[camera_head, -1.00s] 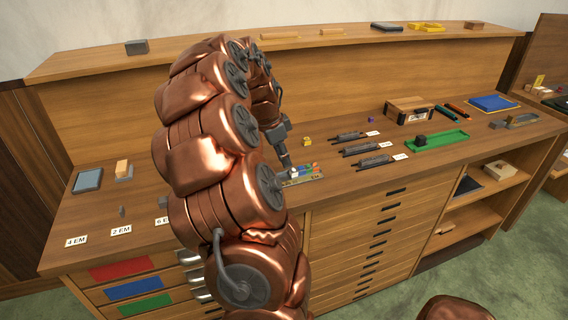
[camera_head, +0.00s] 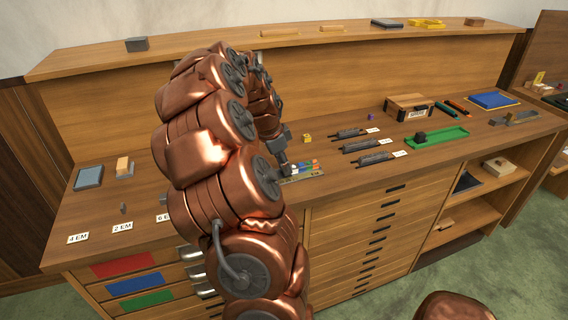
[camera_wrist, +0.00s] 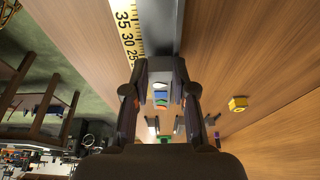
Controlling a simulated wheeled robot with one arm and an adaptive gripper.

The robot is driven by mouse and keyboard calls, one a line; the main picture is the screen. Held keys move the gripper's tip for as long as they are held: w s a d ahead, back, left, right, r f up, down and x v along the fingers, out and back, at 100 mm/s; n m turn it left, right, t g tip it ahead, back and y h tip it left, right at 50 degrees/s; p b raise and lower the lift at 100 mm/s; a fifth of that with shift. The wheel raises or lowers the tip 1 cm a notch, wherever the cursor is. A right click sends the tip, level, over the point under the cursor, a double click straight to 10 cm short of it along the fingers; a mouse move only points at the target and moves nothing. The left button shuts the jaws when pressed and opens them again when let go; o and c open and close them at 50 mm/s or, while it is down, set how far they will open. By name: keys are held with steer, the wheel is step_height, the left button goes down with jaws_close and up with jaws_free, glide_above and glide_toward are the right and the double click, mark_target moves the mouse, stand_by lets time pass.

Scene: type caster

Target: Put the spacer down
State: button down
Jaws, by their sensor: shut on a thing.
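My gripper (camera_wrist: 162,68) is shut, with its two dark fingers on either side of a narrow gap in the wrist view. The spacer between them is mostly hidden, and I cannot make out its outline. A grey composing stick (camera_wrist: 168,25) with a yellow ruled scale (camera_wrist: 128,32) lies just beyond the fingertips. Small coloured pieces (camera_head: 307,165), including blue, green and orange, sit at the stick. I cannot tell whether the spacer touches it.
A yellow block (camera_head: 307,138) stands behind the stick. Several dark tools (camera_head: 364,147) with white labels lie to the right, before a green tray (camera_head: 438,140) and a wooden box (camera_head: 408,106).

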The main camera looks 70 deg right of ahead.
steer(key=shift+a+f, duration=0.1)
steer(key=shift+f, duration=0.15)
steer(key=c, duration=0.9)
jaws_free()
steer(key=shift+f, duration=0.1)
steer(key=shift+c, duration=0.2)
steer(key=shift+r, duration=0.5)
steer(key=b+v, duration=0.1)
steer(key=v, duration=1.1)
steer(key=shift+r, duration=0.25)
steer(key=shift+w, duration=0.15)
